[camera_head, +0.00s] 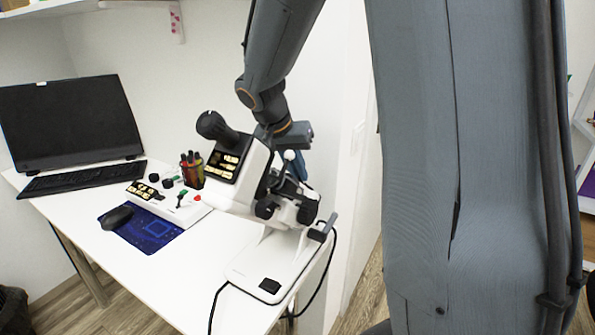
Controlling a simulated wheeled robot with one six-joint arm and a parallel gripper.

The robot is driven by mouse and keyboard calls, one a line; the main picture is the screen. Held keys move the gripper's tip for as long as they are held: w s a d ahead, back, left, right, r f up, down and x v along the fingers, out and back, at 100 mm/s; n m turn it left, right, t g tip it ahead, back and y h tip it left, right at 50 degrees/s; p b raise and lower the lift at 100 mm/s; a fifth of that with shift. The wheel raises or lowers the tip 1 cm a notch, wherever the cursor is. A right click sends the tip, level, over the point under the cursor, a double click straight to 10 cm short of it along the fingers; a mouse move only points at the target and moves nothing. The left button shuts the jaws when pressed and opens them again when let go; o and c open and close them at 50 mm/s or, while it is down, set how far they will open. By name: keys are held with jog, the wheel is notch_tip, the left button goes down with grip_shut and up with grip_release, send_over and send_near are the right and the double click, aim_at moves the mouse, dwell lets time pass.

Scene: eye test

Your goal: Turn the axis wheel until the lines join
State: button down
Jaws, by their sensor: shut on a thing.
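The white and black eye instrument (240,190) stands tilted on its white base (262,268) at the table's right end. Its black eyepiece (215,126) points up and left. Black knobs (266,208) and a white ball-ended lever (289,155) show on its right half. My grey gripper (296,136) is at the instrument's upper right, partly behind its body. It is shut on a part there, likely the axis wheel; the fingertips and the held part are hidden. The lines are not visible from here.
On the white table (215,250) are a control box (160,198), a pen cup (192,172), a mouse (117,218) on a blue mat (150,236), a keyboard (80,178) and a monitor (70,122). A black cable (325,270) hangs by the base. My arm hides much of the right.

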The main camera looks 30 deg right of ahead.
jog(key=shift+w+a+f+n, duration=0.1)
jog(key=shift+w+a+n, duration=0.2)
jog(key=shift+n, duration=0.2)
jog(key=c, duration=1.9)
grip_release()
jog(key=shift+o, duration=0.2)
jog(key=v, duration=0.8)
